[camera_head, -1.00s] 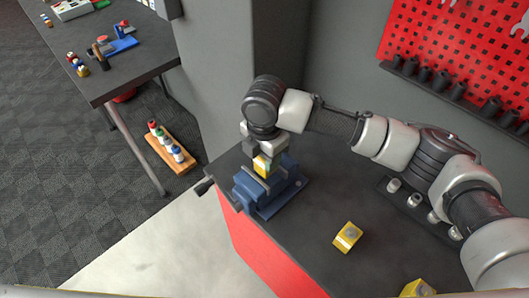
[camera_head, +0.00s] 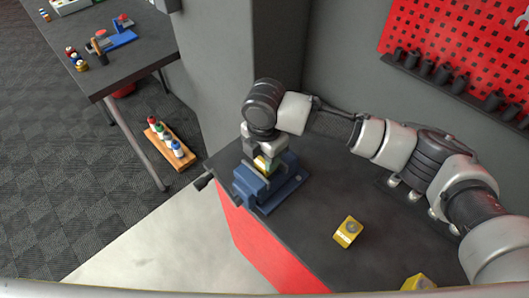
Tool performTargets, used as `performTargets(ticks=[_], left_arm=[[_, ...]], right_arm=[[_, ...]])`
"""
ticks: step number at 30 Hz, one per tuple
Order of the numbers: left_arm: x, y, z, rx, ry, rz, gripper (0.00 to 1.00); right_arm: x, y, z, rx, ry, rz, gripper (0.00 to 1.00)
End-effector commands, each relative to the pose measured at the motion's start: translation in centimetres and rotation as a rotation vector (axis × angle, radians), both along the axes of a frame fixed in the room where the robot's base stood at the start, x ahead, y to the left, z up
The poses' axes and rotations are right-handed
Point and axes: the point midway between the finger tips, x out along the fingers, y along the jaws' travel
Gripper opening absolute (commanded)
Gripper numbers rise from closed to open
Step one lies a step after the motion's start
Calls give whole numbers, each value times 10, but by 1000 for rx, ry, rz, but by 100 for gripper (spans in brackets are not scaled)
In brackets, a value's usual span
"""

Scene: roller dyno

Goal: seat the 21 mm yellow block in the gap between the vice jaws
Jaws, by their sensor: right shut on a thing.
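A blue vice (camera_head: 268,185) stands near the left end of the dark workbench. My right gripper (camera_head: 262,158) points down over it and is shut on a yellow block (camera_head: 261,163). The block is at the vice jaws, its lower part hidden by the near jaw; I cannot tell whether it touches the bottom of the gap. Two other yellow blocks are on the bench: one (camera_head: 347,232) right of the vice, and one (camera_head: 418,284) at the bottom edge, partly cut off. My left gripper is not in view.
The dark bench top (camera_head: 300,225) is clear between the vice and the loose block. A red pegboard (camera_head: 455,50) with a rack of black sockets (camera_head: 440,76) is on the wall. A grey pillar (camera_head: 215,70) stands behind. Another table (camera_head: 120,60) is at the upper left.

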Motion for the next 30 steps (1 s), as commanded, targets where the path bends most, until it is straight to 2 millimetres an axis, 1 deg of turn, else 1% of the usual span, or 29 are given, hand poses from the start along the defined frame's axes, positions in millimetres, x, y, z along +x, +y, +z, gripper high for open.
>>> performTargets(ticks=[6, 7, 12, 18, 22, 23, 30], left_arm=[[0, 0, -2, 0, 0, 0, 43], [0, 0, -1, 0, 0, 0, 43], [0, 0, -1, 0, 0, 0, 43], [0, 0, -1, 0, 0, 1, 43], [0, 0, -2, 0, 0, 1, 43], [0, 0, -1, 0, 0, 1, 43], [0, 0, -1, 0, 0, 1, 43]], right_arm=[[0, 0, -5, 1, -1, 0, 4], [0, 0, -5, 1, -1, 0, 48], [0, 0, -5, 1, -1, 0, 74], [0, 0, -5, 1, -1, 0, 74], [0, 0, -6, -1, 1, -1, 94], [0, 0, -6, -1, 1, -1, 96], [0, 0, -5, 0, 0, -1, 96]])
